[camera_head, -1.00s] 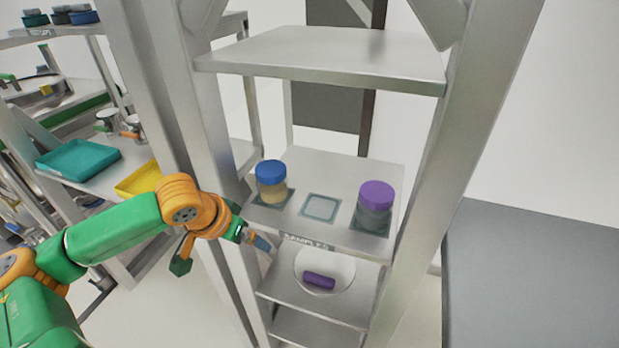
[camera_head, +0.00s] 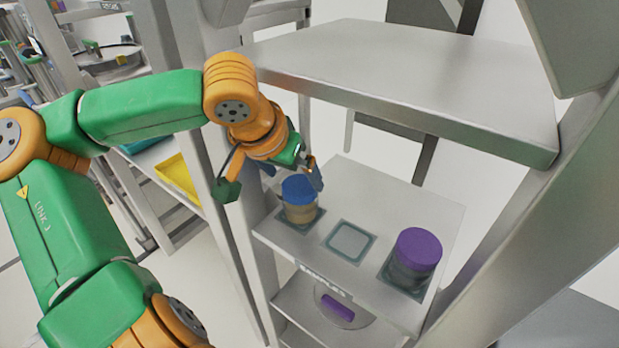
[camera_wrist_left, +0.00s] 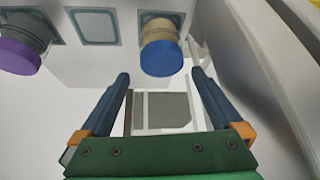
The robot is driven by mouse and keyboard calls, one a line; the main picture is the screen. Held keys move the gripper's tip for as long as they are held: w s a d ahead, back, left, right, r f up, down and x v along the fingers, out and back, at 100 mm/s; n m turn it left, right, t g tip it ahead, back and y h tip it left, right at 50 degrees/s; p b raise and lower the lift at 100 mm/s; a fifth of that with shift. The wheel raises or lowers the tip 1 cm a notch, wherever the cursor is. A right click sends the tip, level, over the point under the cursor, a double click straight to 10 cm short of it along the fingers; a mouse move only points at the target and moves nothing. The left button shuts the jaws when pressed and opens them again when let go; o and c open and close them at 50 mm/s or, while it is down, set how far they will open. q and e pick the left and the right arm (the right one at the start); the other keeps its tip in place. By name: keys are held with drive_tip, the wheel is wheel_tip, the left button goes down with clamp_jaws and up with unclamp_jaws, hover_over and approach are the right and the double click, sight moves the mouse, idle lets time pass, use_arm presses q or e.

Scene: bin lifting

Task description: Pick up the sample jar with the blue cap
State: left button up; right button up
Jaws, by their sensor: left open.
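The sample jar with the blue cap (camera_head: 299,205) stands upright on a square mark at the left of the samples shelf (camera_head: 405,208). Its body is clear with tan contents. My left gripper (camera_head: 296,177) is at the jar's cap in the head view, open, with its fingers partly hidden. In the left wrist view the blue cap (camera_wrist_left: 162,58) lies ahead of the two open fingers (camera_wrist_left: 160,75), roughly centred between them. No contact is visible, and the gripper is empty. My right gripper is not in view.
A purple-capped jar (camera_head: 416,252) stands at the shelf's right, with an empty square mark (camera_head: 349,241) between the jars. A steel post (camera_head: 235,240) rises left of the jars. A purple object (camera_head: 337,307) lies on a dish below.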

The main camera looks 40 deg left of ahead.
use_arm(q)
drive_tip(key=x, duration=1.1)
drive_tip(key=shift+s+a+f+b, duration=0.1)
drive_tip(key=shift+s+f+b, duration=0.15)
drive_tip(key=shift+f+b, duration=0.1)
drive_tip(key=c, duration=1.4)
drive_tip(key=shift+r, duration=0.1)
drive_tip(key=shift+c, duration=0.2)
